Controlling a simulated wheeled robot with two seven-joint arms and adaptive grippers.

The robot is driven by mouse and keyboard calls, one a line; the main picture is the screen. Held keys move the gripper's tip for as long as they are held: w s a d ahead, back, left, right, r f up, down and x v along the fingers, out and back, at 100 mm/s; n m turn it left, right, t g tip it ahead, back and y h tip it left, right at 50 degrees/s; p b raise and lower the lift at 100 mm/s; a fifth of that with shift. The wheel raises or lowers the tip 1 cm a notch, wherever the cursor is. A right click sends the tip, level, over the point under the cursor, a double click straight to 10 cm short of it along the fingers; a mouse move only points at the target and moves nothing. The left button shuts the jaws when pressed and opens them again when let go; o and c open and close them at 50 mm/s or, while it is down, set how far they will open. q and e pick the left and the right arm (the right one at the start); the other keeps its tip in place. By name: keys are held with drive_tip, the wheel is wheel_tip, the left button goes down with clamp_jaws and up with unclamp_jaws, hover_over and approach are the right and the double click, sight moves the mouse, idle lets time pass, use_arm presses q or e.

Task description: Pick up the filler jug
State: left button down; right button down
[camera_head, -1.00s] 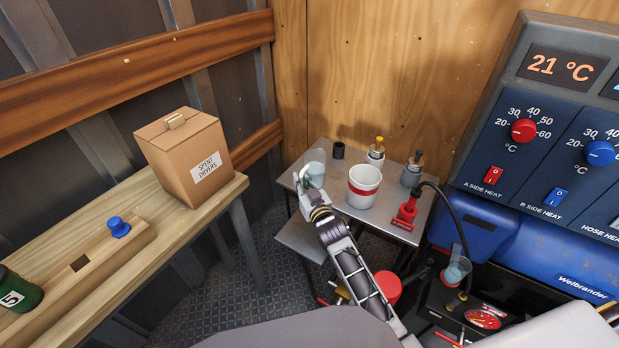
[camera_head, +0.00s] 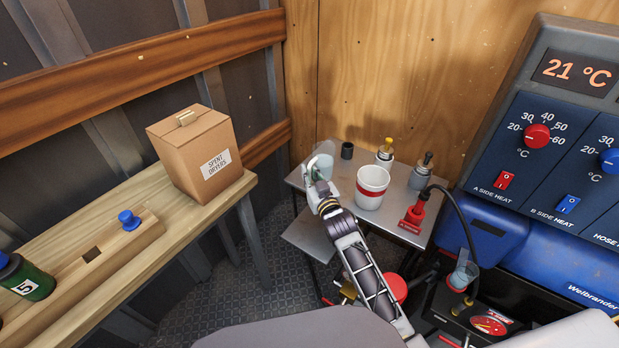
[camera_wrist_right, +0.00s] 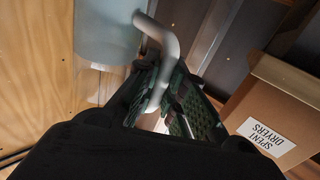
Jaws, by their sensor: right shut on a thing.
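The filler jug (camera_head: 323,161) is a pale translucent vessel at the back left of the small metal table (camera_head: 341,193). In the right wrist view the jug (camera_wrist_right: 103,38) shows at the upper left, with its grey bent handle running down between my fingers. My right gripper (camera_head: 318,176) reaches the jug from the front and partly covers it. In the right wrist view my right gripper (camera_wrist_right: 165,92) has its dark green pads shut on the handle. I cannot tell whether the jug's base touches the table. My left gripper is not in view.
A white cup with a red band (camera_head: 371,188), a small black cup (camera_head: 347,150) and two capped bottles stand near the jug. A red tool (camera_head: 414,217) lies at the table's right. The heater machine (camera_head: 548,150) stands right; a carton (camera_head: 197,150) sits on the left bench.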

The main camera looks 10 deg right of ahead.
sight(309, 165)
drive_tip(key=shift+r, duration=3.5)
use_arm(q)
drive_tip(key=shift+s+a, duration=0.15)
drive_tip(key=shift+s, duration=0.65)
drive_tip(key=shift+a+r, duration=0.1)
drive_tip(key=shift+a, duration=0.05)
